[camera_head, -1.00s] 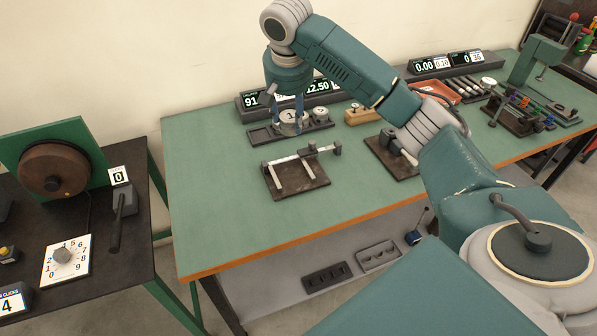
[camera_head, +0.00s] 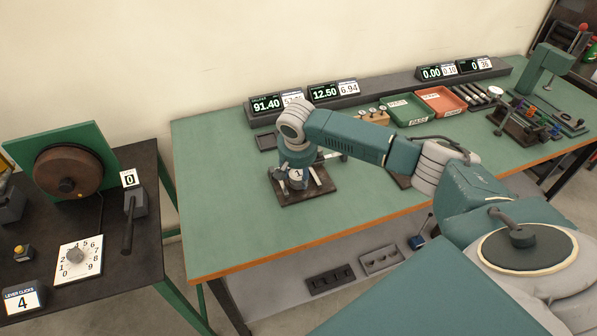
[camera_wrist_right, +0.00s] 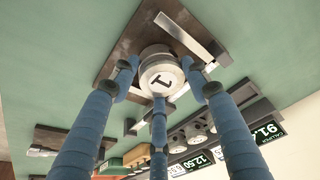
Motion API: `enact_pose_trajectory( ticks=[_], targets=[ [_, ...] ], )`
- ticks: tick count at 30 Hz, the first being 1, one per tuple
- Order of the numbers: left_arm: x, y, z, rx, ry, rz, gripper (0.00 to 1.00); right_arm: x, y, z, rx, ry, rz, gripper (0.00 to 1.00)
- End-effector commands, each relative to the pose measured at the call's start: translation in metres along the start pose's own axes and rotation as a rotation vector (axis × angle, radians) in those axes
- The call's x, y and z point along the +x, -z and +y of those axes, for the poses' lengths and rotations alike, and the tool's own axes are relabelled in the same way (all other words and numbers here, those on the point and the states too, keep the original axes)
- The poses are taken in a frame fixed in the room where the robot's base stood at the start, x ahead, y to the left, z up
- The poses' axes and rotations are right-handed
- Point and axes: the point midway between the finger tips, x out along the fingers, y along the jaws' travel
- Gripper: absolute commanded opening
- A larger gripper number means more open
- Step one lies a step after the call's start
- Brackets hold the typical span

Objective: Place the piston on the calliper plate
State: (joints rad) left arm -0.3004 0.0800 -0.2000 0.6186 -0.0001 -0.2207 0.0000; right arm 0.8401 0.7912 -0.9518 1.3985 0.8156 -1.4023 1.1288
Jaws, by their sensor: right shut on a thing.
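The piston (camera_head: 297,179) is a grey metal cylinder with a 1 on its top face. My right gripper (camera_head: 296,170) points down and is shut on it. The piston is over the dark brown calliper plate (camera_head: 315,197), near the plate's middle, between the calliper's jaws. In the right wrist view the blue fingers of my right gripper (camera_wrist_right: 165,85) surround the piston (camera_wrist_right: 158,72), with the plate (camera_wrist_right: 122,45) behind it. I cannot tell whether its base touches the plate. My arm hides part of the calliper. My left gripper is not in view.
A dark tray (camera_head: 265,143) and calliper displays (camera_head: 266,104) stand along the back of the green table. Green (camera_head: 403,110) and red (camera_head: 440,102) trays lie to the right. The table's left part is clear. A separate dark bench (camera_head: 122,235) stands at the left.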

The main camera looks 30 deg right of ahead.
Motion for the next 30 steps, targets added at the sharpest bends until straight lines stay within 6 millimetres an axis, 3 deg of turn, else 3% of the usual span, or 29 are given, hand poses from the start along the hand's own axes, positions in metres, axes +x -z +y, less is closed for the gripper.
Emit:
enact_pose_trajectory(
  ticks=[4, 11, 12, 15, 25, 30],
  targets=[
    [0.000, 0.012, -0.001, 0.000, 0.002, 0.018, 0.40, 0.002, 0.000, 0.000, 0.000, 0.001, 0.001, 0.17],
    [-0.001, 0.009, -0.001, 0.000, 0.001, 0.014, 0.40, 0.004, -0.001, 0.000, 0.000, 0.000, 0.000, 0.17],
    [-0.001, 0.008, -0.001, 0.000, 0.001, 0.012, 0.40, 0.004, -0.001, 0.000, 0.000, 0.000, 0.000, 0.50],
    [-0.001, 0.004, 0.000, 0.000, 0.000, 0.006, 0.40, 0.004, -0.001, 0.000, 0.000, 0.000, 0.000, 0.65],
    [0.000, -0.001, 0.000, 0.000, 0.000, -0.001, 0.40, 0.001, 0.000, 0.000, 0.000, 0.001, 0.002, 0.65],
    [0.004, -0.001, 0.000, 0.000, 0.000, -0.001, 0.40, -0.020, 0.000, -0.001, 0.000, 0.003, 0.002, 0.65]
  ],
)
